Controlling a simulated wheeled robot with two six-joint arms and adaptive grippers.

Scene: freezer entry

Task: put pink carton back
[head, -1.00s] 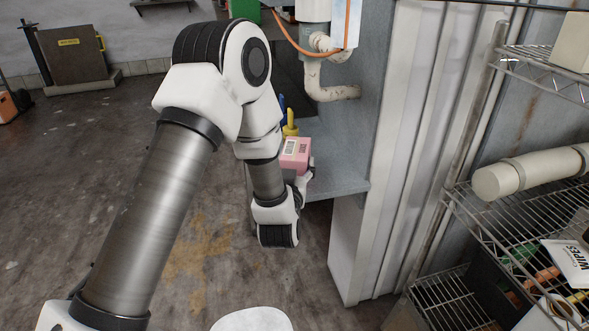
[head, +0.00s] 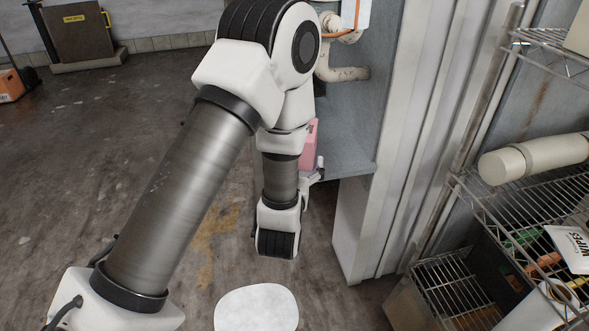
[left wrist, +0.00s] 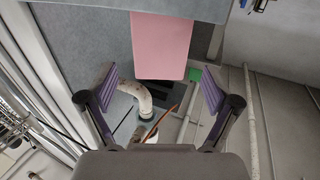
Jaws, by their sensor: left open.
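The pink carton (head: 309,148) is on the grey ledge (head: 348,168) beside the white panel, mostly hidden behind my left arm in the head view. In the left wrist view the pink carton (left wrist: 161,45) is at top centre, with a plain pink face towards the camera. My left gripper (left wrist: 157,84) is open. Its two purple-padded fingers stand to either side of the carton in that view, with a gap on each side. In the head view its fingers are hidden behind my arm. My right gripper is not in view.
White pipes (head: 343,66) are behind the ledge. At right, a wire rack (head: 497,225) holds a beige roll (head: 535,157), a wipes pack (head: 572,247) and other goods. A brown case (head: 75,32) stands by the back wall. The floor at left is open.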

